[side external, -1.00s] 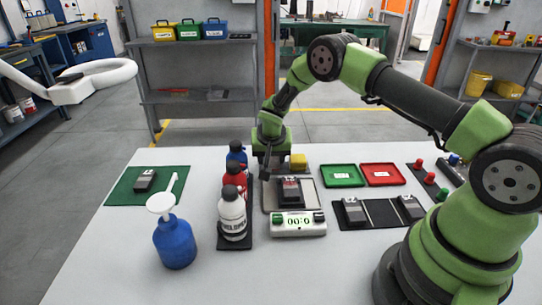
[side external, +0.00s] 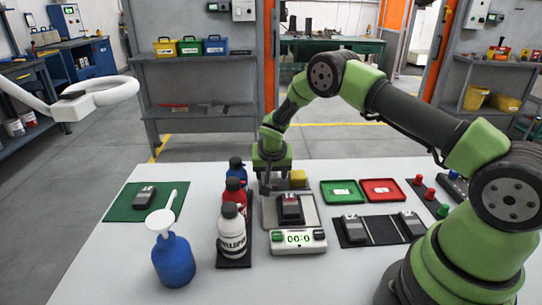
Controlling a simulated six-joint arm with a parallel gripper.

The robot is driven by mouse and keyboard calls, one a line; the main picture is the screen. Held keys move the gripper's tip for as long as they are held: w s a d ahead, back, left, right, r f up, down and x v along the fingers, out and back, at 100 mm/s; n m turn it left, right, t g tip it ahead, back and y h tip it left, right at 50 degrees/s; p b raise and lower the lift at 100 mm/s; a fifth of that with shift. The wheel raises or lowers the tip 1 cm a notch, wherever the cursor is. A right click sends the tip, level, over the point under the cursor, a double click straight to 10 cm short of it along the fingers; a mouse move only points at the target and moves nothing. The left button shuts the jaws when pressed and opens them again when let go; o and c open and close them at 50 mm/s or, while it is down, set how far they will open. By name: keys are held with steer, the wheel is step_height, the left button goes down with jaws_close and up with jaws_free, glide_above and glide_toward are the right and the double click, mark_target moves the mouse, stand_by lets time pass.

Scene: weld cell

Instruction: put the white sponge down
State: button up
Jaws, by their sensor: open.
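I cannot make out a white sponge in this view. A yellow block (side external: 298,178) sits just right of and behind my gripper; I cannot tell if it is a sponge. My gripper (side external: 270,190) points down, its jaws open, near the back left edge of the scale. I see nothing held in it.
Blue, red and white bottles (side external: 232,235) stand in a row close left of my gripper. A blue pump bottle (side external: 173,262) and a green mat (side external: 120,207) are further left. Green (side external: 342,193) and red (side external: 382,190) trays lie right.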

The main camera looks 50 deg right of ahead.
steer(key=s+a+r, duration=0.2)
steer(key=s+r, duration=0.2)
steer(key=r, duration=0.4)
steer(key=s+a+r+n+t+y, duration=0.1)
steer(key=s+a+r, duration=0.25)
steer(key=r, duration=0.55)
steer(key=s+a+r, duration=0.1)
steer(key=s+r, duration=0.4)
steer(key=r, duration=0.3)
steer(key=s+a+r+n+t+y, duration=0.1)
steer(key=s+a+r+n+y, duration=0.1)
steer(key=s, duration=0.6)
steer(key=s+a+r+n+t+y, duration=0.2)
steer(key=s+a+r, duration=0.1)
steer(key=s, duration=0.6)
steer(key=shift+a, duration=0.65)
steer(key=shift+o, duration=0.3)
